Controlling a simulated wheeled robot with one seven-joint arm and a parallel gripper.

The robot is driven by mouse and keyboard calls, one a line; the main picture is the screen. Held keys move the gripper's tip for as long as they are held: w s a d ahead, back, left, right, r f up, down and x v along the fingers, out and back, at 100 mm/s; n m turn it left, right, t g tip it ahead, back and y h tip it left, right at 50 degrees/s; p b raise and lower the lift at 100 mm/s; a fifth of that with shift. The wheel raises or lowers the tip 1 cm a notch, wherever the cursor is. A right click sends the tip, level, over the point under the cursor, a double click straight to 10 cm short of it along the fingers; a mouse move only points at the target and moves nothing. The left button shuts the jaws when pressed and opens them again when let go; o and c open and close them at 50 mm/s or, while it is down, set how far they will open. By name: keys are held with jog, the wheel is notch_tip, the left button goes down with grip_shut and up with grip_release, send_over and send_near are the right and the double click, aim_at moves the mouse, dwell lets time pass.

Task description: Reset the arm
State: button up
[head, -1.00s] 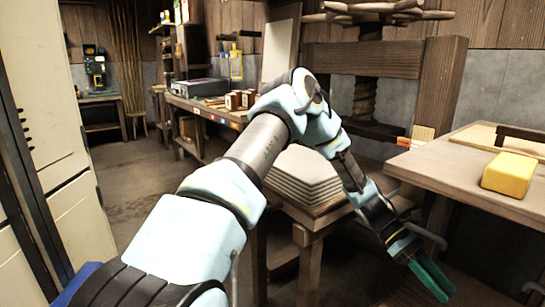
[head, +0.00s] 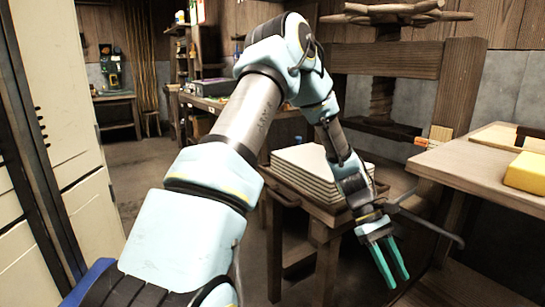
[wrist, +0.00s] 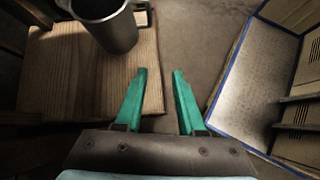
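My arm (head: 215,180) reaches up from the lower left of the head view, bends at a high elbow and comes down on the right. My gripper (head: 396,282) hangs at its end with the green fingers pointing down. In the wrist view my gripper (wrist: 160,72) has its two green fingers apart, with nothing between them. In the head view it hangs in front of the wooden press, to the right of the stack of pale sheets (head: 310,172).
A wooden table with a yellow block (head: 527,173) is at the right. A wooden press (head: 395,60) stands behind my arm. A pale cabinet (head: 60,150) is at the left. The wrist view shows a metal mug (wrist: 108,25) over a wooden surface (wrist: 70,75) and a blue-edged panel (wrist: 255,90).

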jog(key=w+a+r+m+t+y, duration=0.1)
jog(key=a+r+m+t, duration=0.2)
jog(key=a, duration=0.8)
jog(key=w+a+r+m+t+y, duration=0.1)
jog(key=a+r+t+y, duration=0.2)
jog(key=a, duration=0.9)
jog(key=w+a+r+m+t, duration=0.25)
jog(key=a+r, duration=0.25)
jog(key=a, duration=0.6)
notch_tip(320, 180, up, 17)
jog(key=p, duration=1.7)
jog(key=shift+s+n+t, duration=0.35)
jog(key=shift+s+t, duration=0.1)
jog(key=shift+a, duration=0.1)
